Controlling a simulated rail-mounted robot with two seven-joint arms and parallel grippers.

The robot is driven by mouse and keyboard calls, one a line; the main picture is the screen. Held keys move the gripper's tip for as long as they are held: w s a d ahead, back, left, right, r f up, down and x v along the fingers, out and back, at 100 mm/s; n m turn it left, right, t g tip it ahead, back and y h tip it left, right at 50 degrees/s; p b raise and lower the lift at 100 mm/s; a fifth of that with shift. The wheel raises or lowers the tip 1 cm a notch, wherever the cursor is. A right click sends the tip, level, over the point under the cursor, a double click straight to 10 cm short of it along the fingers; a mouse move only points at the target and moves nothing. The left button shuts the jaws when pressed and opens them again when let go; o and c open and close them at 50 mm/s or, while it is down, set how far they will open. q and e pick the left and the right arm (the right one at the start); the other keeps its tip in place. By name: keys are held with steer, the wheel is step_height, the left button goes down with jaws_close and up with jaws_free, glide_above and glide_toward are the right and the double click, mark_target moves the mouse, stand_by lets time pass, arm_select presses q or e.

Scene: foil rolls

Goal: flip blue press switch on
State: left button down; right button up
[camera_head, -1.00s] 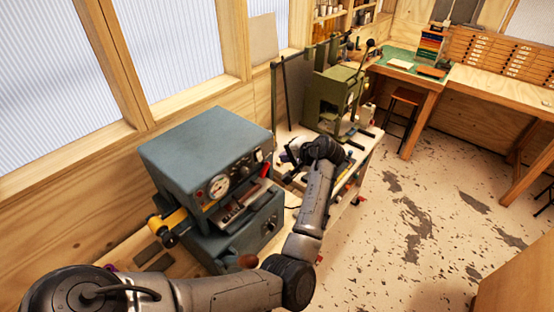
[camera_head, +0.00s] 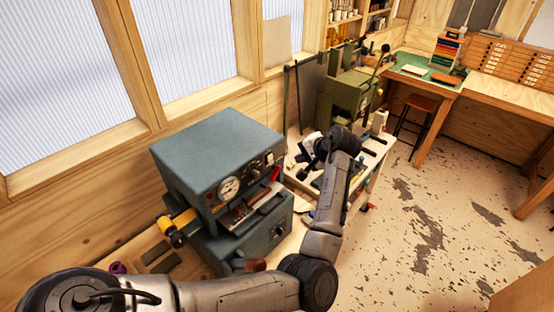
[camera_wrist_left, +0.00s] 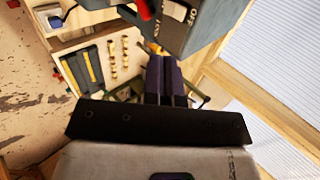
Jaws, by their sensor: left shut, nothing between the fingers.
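The blue press (camera_head: 215,145) is a blue-grey box-shaped machine on the bench, with a round gauge, yellow parts and a red lever on its front. Its switch (camera_wrist_left: 174,12) shows at the top of the left wrist view, beside OFF and ON lettering; its position is hard to tell. My left gripper (camera_head: 304,150) is just right of the press's front, apart from it, partly hidden by my wrist. In the left wrist view its dark fingers (camera_wrist_left: 166,80) are together and empty, below the switch panel. My right gripper is in neither view.
A green machine (camera_head: 345,100) stands behind my left gripper. A white-topped bench (camera_head: 376,152) with tools lies to the right. A wooden wall with windows is behind the press. The speckled floor (camera_head: 420,230) at right is open.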

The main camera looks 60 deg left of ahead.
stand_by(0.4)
arm_select(q)
steer(key=p, duration=0.3)
glide_toward(272, 163)
steer(key=x, duration=0.5)
steer(key=shift+x, duration=0.95)
steer(key=shift+s, duration=0.1)
